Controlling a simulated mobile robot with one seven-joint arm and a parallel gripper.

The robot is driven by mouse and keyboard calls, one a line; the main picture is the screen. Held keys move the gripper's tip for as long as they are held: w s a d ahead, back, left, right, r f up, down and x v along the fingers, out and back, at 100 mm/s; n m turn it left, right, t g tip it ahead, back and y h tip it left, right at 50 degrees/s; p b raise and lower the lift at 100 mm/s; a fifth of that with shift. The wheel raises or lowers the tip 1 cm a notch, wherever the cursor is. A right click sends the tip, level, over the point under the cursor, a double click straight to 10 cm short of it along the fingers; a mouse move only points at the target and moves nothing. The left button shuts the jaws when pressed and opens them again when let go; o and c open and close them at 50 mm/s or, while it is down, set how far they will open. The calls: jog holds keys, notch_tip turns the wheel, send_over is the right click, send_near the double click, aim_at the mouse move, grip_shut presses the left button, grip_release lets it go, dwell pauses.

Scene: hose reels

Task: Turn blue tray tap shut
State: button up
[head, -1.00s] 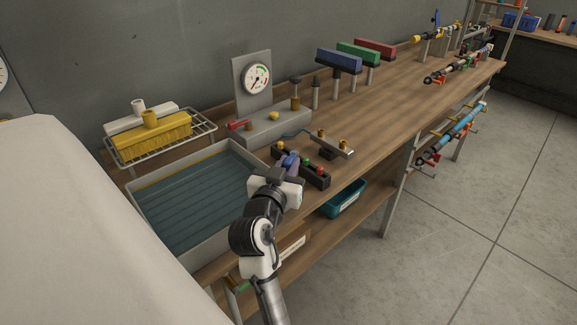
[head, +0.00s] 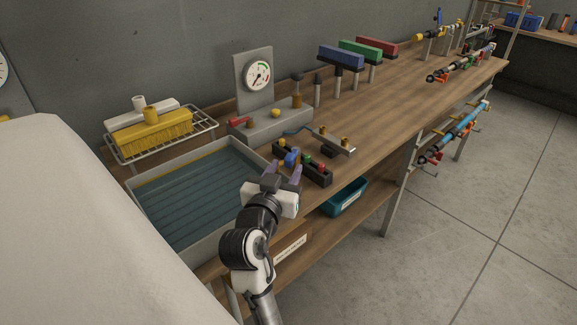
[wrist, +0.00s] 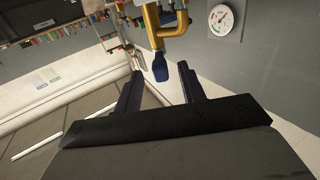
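The blue tap (head: 291,157) is on a dark manifold block (head: 318,177) beside the grey tray (head: 262,160), among yellow, green and red taps. My gripper (head: 284,170) is in front of the blue tap, with its fingers apart and pointing at it. In the wrist view the blue tap handle (wrist: 160,67) hangs from a brass fitting (wrist: 152,25), just beyond and between the open fingertips (wrist: 160,70). I see no contact. The handle's exact turn is hard to tell.
A gauge (head: 258,75) on a grey panel stands behind the manifold. A metal bar (head: 335,141) with brass fittings lies nearby. A wire rack (head: 207,127) with yellow and white blocks is at left. A teal bin (head: 343,199) sits below the bench top.

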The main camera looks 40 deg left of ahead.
jog(key=v, duration=1)
jog(key=shift+p, duration=0.45)
jog(key=shift+d, duration=0.1)
jog(key=shift+c, duration=0.4)
